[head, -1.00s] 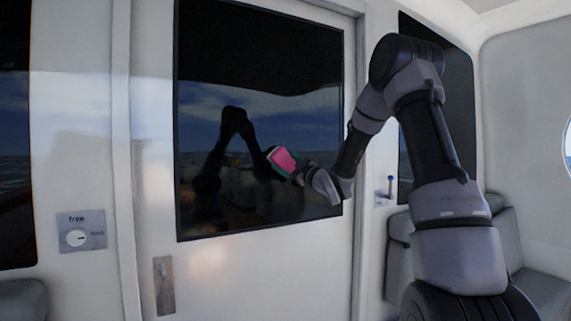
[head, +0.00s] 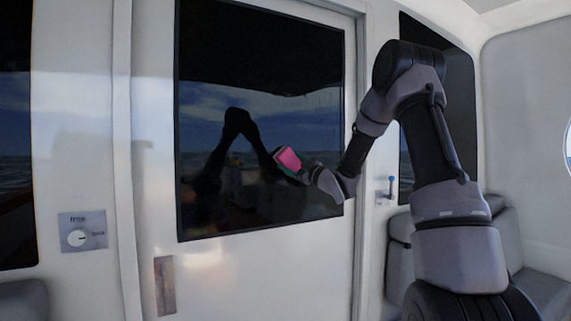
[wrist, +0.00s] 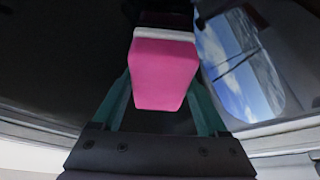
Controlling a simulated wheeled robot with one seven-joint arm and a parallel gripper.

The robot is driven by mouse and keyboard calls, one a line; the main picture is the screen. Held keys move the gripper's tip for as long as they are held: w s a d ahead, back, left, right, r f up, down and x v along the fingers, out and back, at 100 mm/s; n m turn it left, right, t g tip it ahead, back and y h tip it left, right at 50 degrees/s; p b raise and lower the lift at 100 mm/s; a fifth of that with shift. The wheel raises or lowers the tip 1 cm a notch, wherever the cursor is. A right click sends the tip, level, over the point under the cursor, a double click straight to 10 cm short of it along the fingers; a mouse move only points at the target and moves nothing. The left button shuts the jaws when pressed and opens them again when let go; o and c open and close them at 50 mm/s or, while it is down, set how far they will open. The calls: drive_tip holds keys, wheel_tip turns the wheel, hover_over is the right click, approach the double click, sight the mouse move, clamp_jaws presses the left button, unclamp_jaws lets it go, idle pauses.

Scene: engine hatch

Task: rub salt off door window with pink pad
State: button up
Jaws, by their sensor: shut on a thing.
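The pink pad (head: 288,159) is held in my gripper (head: 297,170) in front of the dark door window (head: 230,75). In the wrist view the pad (wrist: 164,72) is pink with a pale grey-white edge and sits between the two green fingers of my gripper (wrist: 163,100), which are shut on it. I cannot tell whether the pad touches the glass. The window is dark and reflects my arm, sky and sea. No salt shows clearly on the glass.
The white door has a recessed handle (head: 165,286) at lower left. A dial plate (head: 83,231) is on the wall to the left. A blue-tipped lever (head: 392,187) is right of the door. Grey seats (head: 510,240) stand at the right behind my arm.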

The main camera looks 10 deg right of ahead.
drive_tip(key=shift+w+d, duration=0.25)
drive_tip(key=shift+d, duration=0.45)
drive_tip(key=shift+a, duration=0.1)
drive_tip(key=shift+s+a+r, duration=0.1)
drive_tip(key=shift+s+a, duration=0.15)
drive_tip(key=shift+a, duration=0.75)
drive_tip(key=shift+s+a, duration=0.25)
drive_tip(key=shift+a, duration=0.8)
drive_tip(key=shift+c, duration=0.7)
drive_tip(key=shift+s, duration=0.1)
drive_tip(key=shift+s, duration=0.15)
drive_tip(key=shift+s+d, duration=0.35)
drive_tip(key=shift+s, duration=0.5)
drive_tip(key=shift+s+d, duration=0.4)
drive_tip(key=shift+s, duration=0.4)
drive_tip(key=shift+s+d, duration=0.35)
drive_tip(key=shift+s, duration=0.5)
